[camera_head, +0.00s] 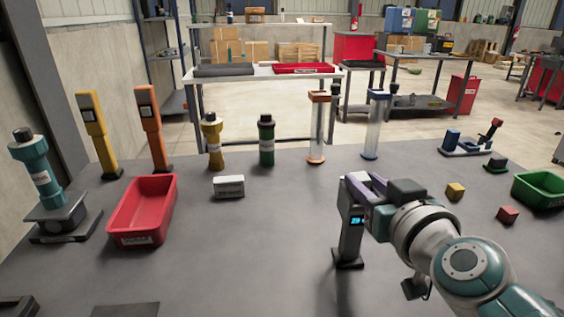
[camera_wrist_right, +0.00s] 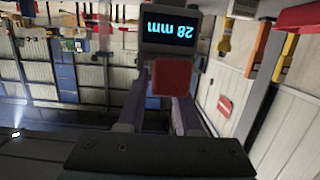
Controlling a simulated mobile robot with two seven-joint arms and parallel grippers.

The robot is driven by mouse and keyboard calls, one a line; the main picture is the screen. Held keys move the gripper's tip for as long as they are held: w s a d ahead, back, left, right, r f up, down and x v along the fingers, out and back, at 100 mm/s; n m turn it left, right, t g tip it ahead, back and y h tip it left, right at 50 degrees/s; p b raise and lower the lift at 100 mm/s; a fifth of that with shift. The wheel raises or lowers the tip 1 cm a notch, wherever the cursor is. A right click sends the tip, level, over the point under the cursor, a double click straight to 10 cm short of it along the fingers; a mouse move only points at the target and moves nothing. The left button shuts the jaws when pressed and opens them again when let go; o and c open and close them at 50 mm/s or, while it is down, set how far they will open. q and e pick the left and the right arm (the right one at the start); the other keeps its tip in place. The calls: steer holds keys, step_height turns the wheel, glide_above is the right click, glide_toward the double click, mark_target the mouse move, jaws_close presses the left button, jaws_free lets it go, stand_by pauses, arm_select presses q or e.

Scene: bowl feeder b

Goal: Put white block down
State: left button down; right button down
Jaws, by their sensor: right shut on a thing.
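A white block (camera_head: 228,186) with printed lettering lies on the grey table, left of centre in the head view. My right gripper (camera_head: 357,182) is well to its right, at the top of a grey post (camera_head: 351,242) with a lit display. In the right wrist view, the gripper (camera_wrist_right: 168,84) is shut on a small red block (camera_wrist_right: 172,78), in front of the display (camera_wrist_right: 170,28), which reads 28 mm upside down. My left gripper is in neither view.
A red bin (camera_head: 142,211) stands at the left and a green bin (camera_head: 541,190) at the right. Yellow (camera_head: 455,191) and red (camera_head: 507,215) cubes lie near the green bin. Taller posts and bottles line the back. The front middle of the table is clear.

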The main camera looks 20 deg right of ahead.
steer(key=c, duration=0.6)
jaws_free()
steer(key=shift+r, duration=0.1)
